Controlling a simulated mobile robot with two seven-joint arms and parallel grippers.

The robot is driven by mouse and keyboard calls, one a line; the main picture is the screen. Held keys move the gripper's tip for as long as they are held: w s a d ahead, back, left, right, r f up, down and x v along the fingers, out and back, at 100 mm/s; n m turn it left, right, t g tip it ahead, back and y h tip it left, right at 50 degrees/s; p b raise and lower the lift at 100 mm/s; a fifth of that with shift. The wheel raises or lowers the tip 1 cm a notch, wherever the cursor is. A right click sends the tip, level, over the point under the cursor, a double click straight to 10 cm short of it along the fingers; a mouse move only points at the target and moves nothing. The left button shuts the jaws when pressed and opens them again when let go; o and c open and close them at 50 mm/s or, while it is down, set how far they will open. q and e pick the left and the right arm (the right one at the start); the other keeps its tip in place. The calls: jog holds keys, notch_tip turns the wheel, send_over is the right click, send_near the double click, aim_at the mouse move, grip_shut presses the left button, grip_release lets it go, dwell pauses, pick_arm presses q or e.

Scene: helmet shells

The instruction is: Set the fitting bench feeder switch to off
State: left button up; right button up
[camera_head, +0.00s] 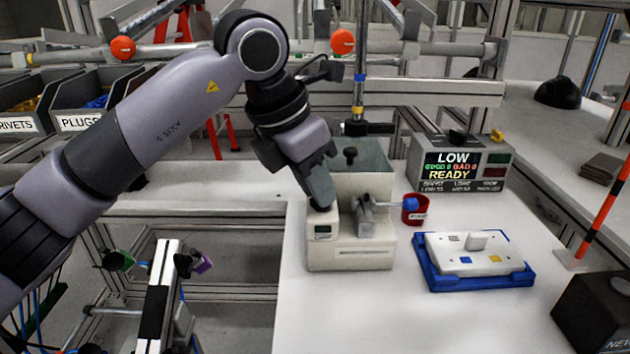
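My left gripper (321,203) points down at the machine's front left top, just above the small display. Its fingers overlap from this side, so their gap and any contact are hidden. No feeder switch is clearly readable. A grey box (460,165) behind to the right reads LOW and READY and carries a yellow knob (497,135) on top. My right gripper is not in view.
A red cup (415,209) stands right of the machine. A blue tray (480,283) holds a white panel (466,257). A dark box (597,312) is at the lower right. Bins (85,105) are at the left. The front bench is clear.

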pick_arm(q)
jog(key=shift+d+f, duration=0.1)
jog(key=shift+f, duration=0.15)
grip_shut()
